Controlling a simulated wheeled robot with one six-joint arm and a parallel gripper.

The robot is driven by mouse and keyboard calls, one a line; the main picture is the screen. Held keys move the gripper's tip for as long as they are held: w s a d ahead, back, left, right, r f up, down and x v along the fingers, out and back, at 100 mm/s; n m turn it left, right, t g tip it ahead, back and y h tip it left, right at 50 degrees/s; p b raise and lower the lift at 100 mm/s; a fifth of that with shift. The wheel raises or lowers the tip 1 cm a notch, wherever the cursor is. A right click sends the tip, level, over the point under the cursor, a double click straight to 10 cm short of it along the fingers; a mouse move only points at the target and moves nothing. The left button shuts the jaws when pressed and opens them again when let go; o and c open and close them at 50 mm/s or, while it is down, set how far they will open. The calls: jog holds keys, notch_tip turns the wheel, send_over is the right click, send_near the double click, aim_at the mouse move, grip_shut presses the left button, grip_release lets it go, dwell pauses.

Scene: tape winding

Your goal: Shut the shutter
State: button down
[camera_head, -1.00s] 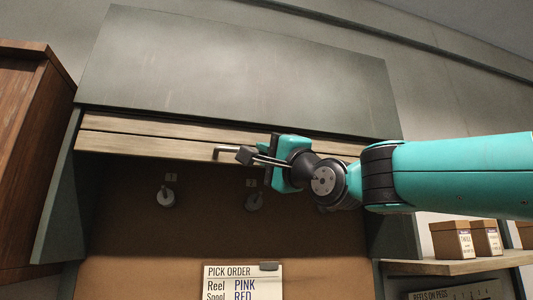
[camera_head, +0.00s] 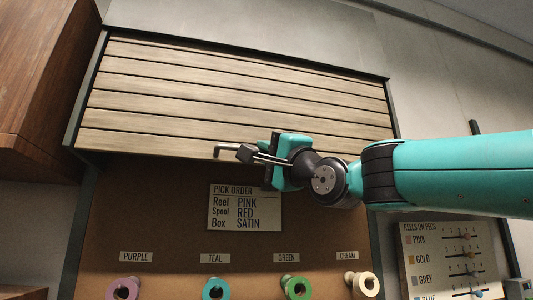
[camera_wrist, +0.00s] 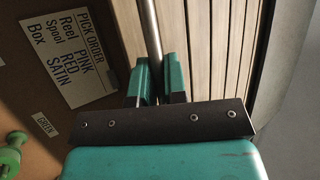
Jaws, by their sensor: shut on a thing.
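The shutter (camera_head: 200,97) is made of wooden slats and hangs partly down over the upper part of the cabinet; several slats show. It also shows in the wrist view (camera_wrist: 226,50). A metal bar handle (camera_wrist: 151,30) runs along its bottom slat, with its left end showing in the head view (camera_head: 222,149). My gripper (camera_wrist: 160,78) is shut on the handle, its teal fingers on either side of the bar. In the head view, my gripper (camera_head: 250,154) is at the shutter's bottom edge, and the arm hides the handle's right part.
Below the shutter, a brown backboard holds a pick order card (camera_head: 243,207) and several labelled reels, such as the teal one (camera_head: 215,289) and the green one (camera_head: 296,287). A reel list board (camera_head: 450,258) is at right. A wooden cabinet (camera_head: 45,80) stands at left.

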jog(key=shift+w+a+f, duration=0.1)
jog(key=shift+a+f, duration=0.05)
jog(key=shift+f, duration=0.3)
jog(key=c, duration=1.2)
grip_release()
jog(key=shift+r, duration=0.2)
jog(key=b+v, duration=0.7)
jog(key=v, duration=1)
jog(key=shift+s+d, duration=0.25)
jog(key=shift+s, duration=0.05)
jog(key=shift+f, duration=0.1)
